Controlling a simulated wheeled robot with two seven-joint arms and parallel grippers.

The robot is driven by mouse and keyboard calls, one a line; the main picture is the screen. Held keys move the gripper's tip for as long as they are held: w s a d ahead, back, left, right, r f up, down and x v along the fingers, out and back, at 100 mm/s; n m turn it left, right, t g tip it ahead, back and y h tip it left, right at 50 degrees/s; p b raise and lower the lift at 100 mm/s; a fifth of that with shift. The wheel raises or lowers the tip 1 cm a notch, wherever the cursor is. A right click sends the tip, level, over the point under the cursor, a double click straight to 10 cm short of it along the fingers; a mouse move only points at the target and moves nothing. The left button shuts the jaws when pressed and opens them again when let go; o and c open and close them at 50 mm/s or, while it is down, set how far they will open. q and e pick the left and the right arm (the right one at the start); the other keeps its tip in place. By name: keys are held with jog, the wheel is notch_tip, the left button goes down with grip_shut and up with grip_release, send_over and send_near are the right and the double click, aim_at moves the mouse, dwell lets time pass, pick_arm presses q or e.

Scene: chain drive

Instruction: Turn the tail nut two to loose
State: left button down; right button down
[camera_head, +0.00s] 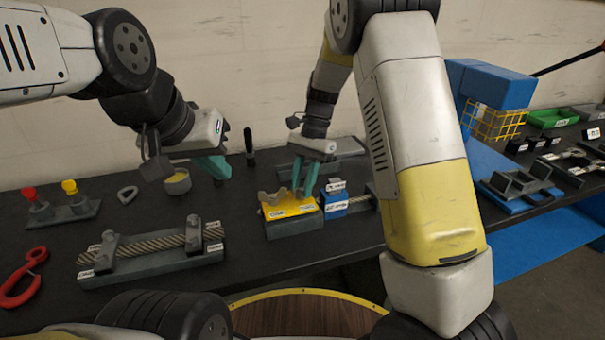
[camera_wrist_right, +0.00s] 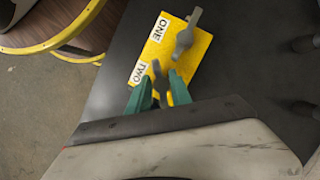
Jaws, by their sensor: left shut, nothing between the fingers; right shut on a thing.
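A yellow-topped block (camera_head: 292,210) stands in the middle of the bench; it also shows in the right wrist view (camera_wrist_right: 203,62). Tail nut one (camera_head: 271,197), a grey wing nut, sits on its left part, beside the ONE label in the right wrist view (camera_wrist_right: 186,38). Tail nut two (camera_wrist_right: 159,78) is beside the TWO label, between my right gripper's teal fingers (camera_wrist_right: 160,88). My right gripper (camera_head: 306,190) points down and is shut on it, hiding much of it in the head view. My left gripper (camera_head: 222,166) is shut and empty, above the bench to the left.
A small blue block (camera_head: 335,204) adjoins the yellow block on the right. A round yellow-rimmed wooden top (camera_head: 300,315) is in front.

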jog(key=c, duration=1.5)
grip_release()
jog(key=v, duration=0.6)
jog(key=shift+w+r, duration=0.2)
jog(key=shift+r, duration=0.15)
jog(key=shift+w+d+r, duration=0.1)
jog(key=shift+d+r, duration=0.05)
jog(key=shift+r, duration=0.35)
